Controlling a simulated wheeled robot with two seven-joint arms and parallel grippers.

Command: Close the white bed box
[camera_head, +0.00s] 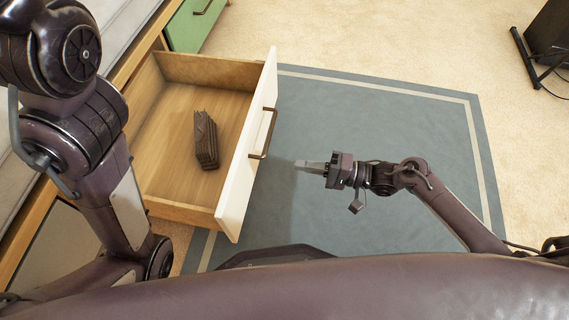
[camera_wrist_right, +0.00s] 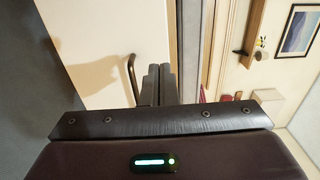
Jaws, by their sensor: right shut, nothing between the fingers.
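The white bed box (camera_head: 250,150) is a wooden drawer with a white front, pulled out from the bed at the left. Its dark handle (camera_head: 266,135) is on the outer face and also shows in the right wrist view (camera_wrist_right: 132,78). My right gripper (camera_head: 308,166) is shut and empty. It is to the right of the white front, a little nearer to me than the handle, with its fingers pointing toward the front and apart from it. In the right wrist view the shut fingers (camera_wrist_right: 160,84) appear just right of the handle. My left arm is over the bed side; its gripper does not show.
A dark brown ridged object (camera_head: 206,140) lies inside the drawer. A blue-grey rug (camera_head: 380,115) covers the open floor to the right. A green drawer front (camera_head: 195,25) is at the back left. A black stand (camera_head: 540,55) is at the far right.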

